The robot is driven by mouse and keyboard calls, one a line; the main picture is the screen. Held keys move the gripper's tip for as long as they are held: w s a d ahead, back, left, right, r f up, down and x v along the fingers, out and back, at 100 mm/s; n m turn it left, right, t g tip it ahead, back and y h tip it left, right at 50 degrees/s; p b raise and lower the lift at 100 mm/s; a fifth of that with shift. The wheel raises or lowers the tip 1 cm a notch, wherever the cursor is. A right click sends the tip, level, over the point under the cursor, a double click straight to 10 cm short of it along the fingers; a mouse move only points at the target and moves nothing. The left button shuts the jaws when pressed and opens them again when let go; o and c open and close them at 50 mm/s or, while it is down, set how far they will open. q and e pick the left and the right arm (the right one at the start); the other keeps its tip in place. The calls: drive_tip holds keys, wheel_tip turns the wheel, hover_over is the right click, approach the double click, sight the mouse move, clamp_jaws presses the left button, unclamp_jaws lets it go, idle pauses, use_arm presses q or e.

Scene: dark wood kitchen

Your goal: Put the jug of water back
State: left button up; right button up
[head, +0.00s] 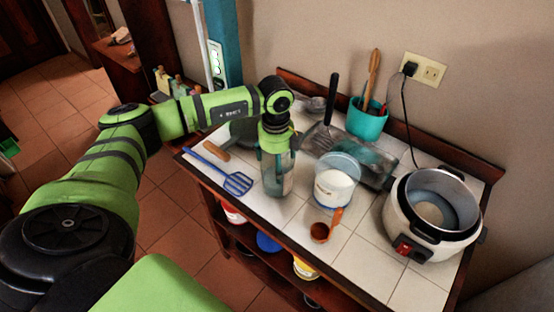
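The jug of water (278,181) is a clear, greyish vessel near the front left part of the tiled counter (375,240). It looks upright, with its base at or just above the tiles; I cannot tell which. My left gripper (277,158) points down over it, and its fingers appear closed around the jug's upper part, which they partly hide. My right gripper is not in view.
A clear container with white contents (333,188) stands close to the right. A teal utensil pot (366,118), glass dish (372,165) and rice cooker (400,215) occupy the back and right.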

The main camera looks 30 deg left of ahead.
use_arm(q)
drive_tip(key=shift+f, duration=0.1)
drive_tip(key=o, duration=1.4)
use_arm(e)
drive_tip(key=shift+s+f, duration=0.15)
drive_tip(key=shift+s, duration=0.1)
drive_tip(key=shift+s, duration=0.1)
use_arm(q)
wheel_tip(320, 180, up, 12)
drive_tip(key=b, duration=0.4)
drive_tip(key=shift+s+r+b, duration=0.2)
drive_tip(key=shift+b, duration=0.1)
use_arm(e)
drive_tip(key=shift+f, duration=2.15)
